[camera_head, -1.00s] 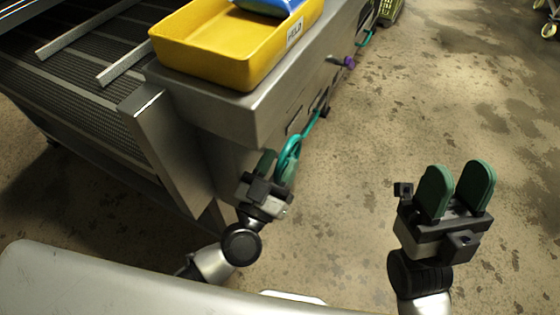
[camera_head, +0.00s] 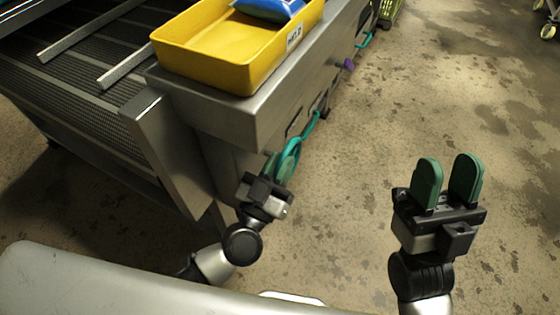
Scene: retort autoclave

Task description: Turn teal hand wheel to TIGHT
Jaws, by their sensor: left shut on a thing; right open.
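The teal hand wheel (camera_head: 291,146) sits on the side of the metal machine, seen nearly edge-on. My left gripper (camera_head: 280,166) is at the wheel's near lower part, shut on it, its green fingers partly overlapping the rim. The gripper hides part of the wheel, and no TIGHT marking can be read. My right gripper (camera_head: 447,182) is open and empty over the floor at the right, well apart from the wheel.
A yellow tray (camera_head: 205,70) with a blue packet (camera_head: 268,8) stands on the metal machine (camera_head: 235,115). A purple knob (camera_head: 348,64) sticks out of its side farther back.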

